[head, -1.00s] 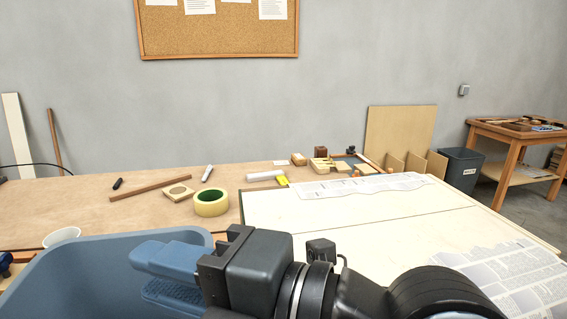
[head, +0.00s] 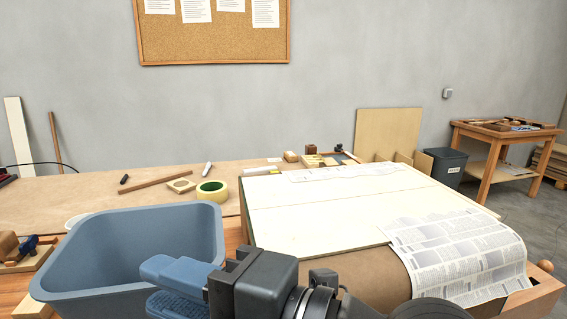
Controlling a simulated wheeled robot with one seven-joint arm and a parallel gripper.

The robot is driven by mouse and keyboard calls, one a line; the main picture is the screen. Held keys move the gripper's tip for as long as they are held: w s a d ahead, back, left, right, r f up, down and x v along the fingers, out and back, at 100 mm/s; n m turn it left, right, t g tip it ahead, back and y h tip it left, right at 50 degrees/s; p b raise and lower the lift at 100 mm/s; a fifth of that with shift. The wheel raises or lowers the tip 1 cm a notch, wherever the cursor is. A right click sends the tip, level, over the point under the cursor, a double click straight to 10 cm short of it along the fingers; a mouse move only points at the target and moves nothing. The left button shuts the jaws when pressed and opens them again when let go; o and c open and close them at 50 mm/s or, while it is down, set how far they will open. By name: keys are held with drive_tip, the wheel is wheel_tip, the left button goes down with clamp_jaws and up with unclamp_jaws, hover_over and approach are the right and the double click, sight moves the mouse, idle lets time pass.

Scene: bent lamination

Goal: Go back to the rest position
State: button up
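My gripper (head: 163,287) is at the bottom of the head view, with its blue fingers pointing left. The two fingers stand apart, one above the other, and I see nothing between them. The gripper is in front of the right side of a blue-grey bin (head: 105,250) and hides part of it. The lower finger is partly cut off by the picture's edge. My dark wrist and arm run from the gripper to the right along the bottom edge.
Pale boards (head: 330,205) lie on the bench right of the bin, with a newspaper sheet (head: 455,250) draped over their near right end. Green-cored tape (head: 212,191) and wood pieces lie behind the bin. A dark waste bin (head: 444,167) and side table (head: 500,140) stand farther right.

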drive_tip(key=s+d+f+m+t+h, duration=0.2)
drive_tip(key=d+f+m+t+h, duration=0.25)
drive_tip(key=d+f+m, duration=0.55)
drive_tip(key=s+d+f+m+t+h, duration=0.2)
drive_tip(key=d+f+m+t+h, duration=0.25)
drive_tip(key=d+f+m, duration=0.5)
drive_tip(key=s+d+m+h, duration=0.3)
drive_tip(key=s+d+m, duration=0.2)
drive_tip(key=s, duration=0.5)
drive_tip(key=s+d+f+m+h, duration=0.1)
drive_tip(key=s+d+m+h, duration=0.3)
drive_tip(key=s, duration=0.7)
drive_tip(key=shift+s+d+m, duration=0.25)
drive_tip(key=shift+d+m, duration=0.6)
drive_tip(key=shift+d, duration=0.4)
